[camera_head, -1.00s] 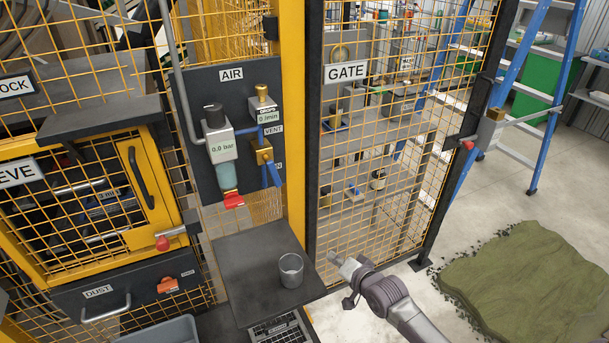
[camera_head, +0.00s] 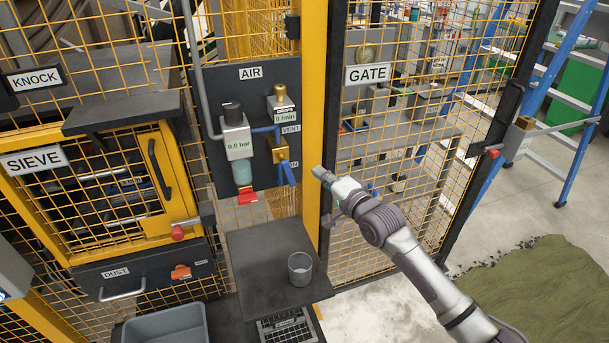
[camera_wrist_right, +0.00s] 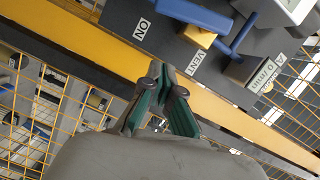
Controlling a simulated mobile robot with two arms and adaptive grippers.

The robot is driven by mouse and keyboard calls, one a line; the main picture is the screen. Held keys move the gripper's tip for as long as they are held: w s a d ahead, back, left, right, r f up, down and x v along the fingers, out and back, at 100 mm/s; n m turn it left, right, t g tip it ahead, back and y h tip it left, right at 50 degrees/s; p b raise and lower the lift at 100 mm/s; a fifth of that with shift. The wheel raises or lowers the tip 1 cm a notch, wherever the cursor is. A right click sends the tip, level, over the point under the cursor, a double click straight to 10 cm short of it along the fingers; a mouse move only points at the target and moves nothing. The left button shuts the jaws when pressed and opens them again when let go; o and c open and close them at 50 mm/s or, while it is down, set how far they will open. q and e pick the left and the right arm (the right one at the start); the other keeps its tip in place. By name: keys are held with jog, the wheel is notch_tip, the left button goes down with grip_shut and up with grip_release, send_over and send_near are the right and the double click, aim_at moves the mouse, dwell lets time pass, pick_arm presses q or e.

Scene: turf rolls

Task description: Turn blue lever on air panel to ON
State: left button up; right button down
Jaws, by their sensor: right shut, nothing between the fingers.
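The dark air panel (camera_head: 255,95) stands left of the yellow post. Its blue lever (camera_head: 289,173) hangs down from a brass valve (camera_head: 281,151), beside the ON label (camera_head: 293,164) and below the VENT label (camera_head: 291,129). The gauge reads 0.0 bar. My right gripper (camera_head: 318,172) is shut and empty, a little right of the lever, in front of the post, and apart from it. In the right wrist view, the shut fingers (camera_wrist_right: 165,85) point toward the panel, with the blue lever (camera_wrist_right: 188,12) beyond them at the top. My left gripper is out of view.
A dark shelf (camera_head: 262,250) with a grey cup (camera_head: 300,268) juts out below the panel. The mesh gate (camera_head: 385,225) is behind my right arm. A red-tipped latch (camera_head: 178,233) sticks out from the sieve cabinet (camera_head: 80,240) at left.

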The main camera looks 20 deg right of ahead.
aim_at(287, 170)
jog(key=a, duration=0.1)
jog(key=a+p, duration=0.1)
jog(key=a+f, duration=0.1)
jog(key=a, duration=0.1)
jog(key=shift+w+a+p, duration=0.1)
jog(key=shift+w+p, duration=0.3)
jog(key=m, duration=0.1)
jog(key=a+f+m+b, duration=0.1)
jog(key=m, duration=0.1)
jog(key=shift+a+t, duration=0.15)
jog(key=shift+t, duration=0.15)
